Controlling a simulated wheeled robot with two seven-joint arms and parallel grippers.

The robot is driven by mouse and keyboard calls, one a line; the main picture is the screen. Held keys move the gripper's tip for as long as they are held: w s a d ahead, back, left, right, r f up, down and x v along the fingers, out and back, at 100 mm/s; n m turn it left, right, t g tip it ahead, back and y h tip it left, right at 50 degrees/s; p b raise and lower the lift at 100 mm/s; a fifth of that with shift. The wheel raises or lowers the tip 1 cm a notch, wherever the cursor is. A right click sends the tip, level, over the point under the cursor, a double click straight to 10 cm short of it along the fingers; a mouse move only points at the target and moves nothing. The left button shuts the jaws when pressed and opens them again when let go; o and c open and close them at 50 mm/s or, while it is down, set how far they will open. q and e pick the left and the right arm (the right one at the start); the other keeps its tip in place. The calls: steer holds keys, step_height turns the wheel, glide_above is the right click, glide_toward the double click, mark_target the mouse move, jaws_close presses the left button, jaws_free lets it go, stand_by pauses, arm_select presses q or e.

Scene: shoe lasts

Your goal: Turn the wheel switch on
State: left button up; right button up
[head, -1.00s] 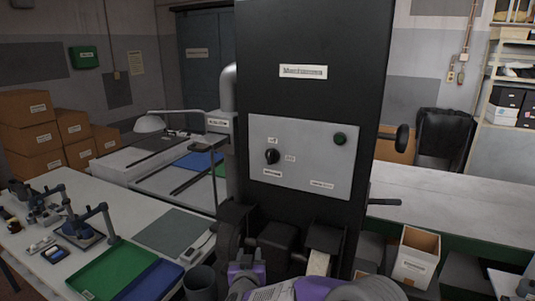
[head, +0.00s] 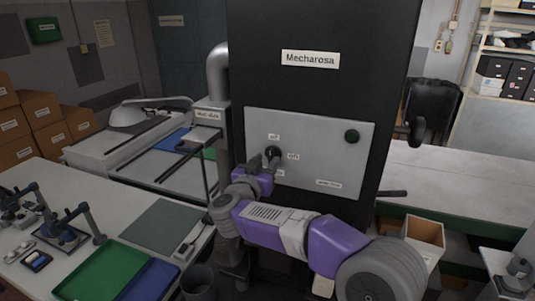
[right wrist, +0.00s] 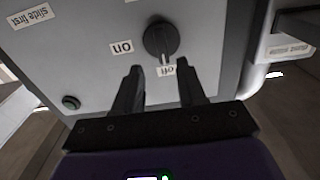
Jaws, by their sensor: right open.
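The wheel switch is a round black knob (head: 272,152) on the grey panel (head: 330,150) of the tall black machine. It shows larger in the right wrist view (right wrist: 161,38), where the picture is upside down. Its ridge points at the "off" label (right wrist: 167,71); the "on" label (right wrist: 121,48) is a quarter turn away. My right gripper (head: 268,160) is in front of the knob, partly covering it. In the right wrist view its fingers (right wrist: 158,73) are open and empty, short of the knob. My left gripper is not in view.
A grey pipe (head: 218,75) runs along the machine's left side. A worktable (head: 120,200) with green and blue trays stands at the left. A white bench (head: 460,180) extends at the right.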

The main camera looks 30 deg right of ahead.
mark_target(270, 154)
steer(key=x, duration=0.3)
steer(key=shift+w+f, duration=0.2)
steer(key=shift+w, duration=0.2)
steer(key=shift+s+r, duration=0.1)
steer(key=shift+s, duration=0.05)
steer(key=c, duration=0.3)
jaws_close()
